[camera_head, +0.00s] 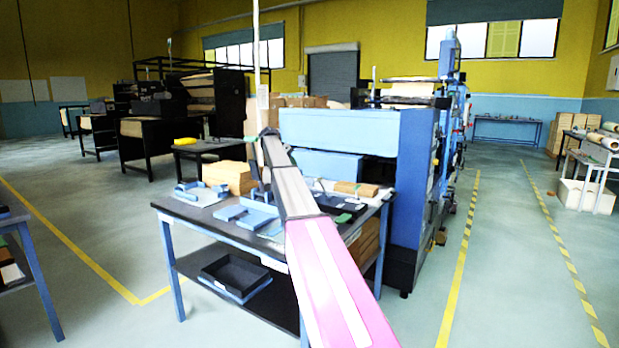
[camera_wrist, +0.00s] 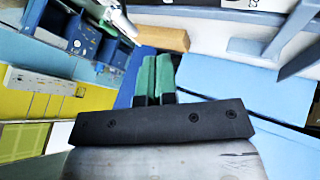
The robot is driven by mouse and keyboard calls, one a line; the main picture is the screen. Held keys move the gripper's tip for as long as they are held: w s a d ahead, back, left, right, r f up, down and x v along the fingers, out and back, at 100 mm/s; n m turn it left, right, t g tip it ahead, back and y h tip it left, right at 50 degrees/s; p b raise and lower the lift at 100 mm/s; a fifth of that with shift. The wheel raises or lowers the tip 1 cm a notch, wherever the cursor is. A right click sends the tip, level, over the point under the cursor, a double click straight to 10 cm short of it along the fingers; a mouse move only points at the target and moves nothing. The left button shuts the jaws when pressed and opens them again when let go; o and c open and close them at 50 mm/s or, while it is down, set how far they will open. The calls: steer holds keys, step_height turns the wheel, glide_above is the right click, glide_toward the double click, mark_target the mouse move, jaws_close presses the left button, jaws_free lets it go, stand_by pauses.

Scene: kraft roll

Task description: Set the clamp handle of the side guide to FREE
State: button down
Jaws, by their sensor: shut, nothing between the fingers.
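My gripper (camera_wrist: 157,62) shows in the wrist view, its two green fingers together and nothing between them. Blue fixtures (camera_head: 258,207) stand on the worktable (camera_head: 190,215) in the head view, but I cannot tell which part is the side guide. In the wrist view a pale lever-like part (camera_wrist: 118,20) with red and green near it lies at the upper left, beyond and apart from the fingertips. I cannot tell whether it is the clamp handle, and no FREE mark is readable. My arm crosses the table in the head view and hides part of it.
A brown roll or block (camera_wrist: 160,38) lies just beyond the fingertips in the wrist view. A large blue machine (camera_head: 340,132) stands behind the table. A cardboard stack (camera_head: 229,177) and a black tray (camera_head: 236,274) are at the table. The floor to the right is open.

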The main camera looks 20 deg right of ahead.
steer(key=shift+d+f, duration=0.1)
steer(key=x, duration=1)
steer(key=shift+s, duration=0.1)
steer(key=s+d, duration=0.1)
steer(key=s+d+r, duration=0.1)
steer(key=s, duration=0.1)
steer(key=shift+d, duration=0.1)
steer(key=shift+s+d+r, duration=0.1)
steer(key=shift+r, duration=0.05)
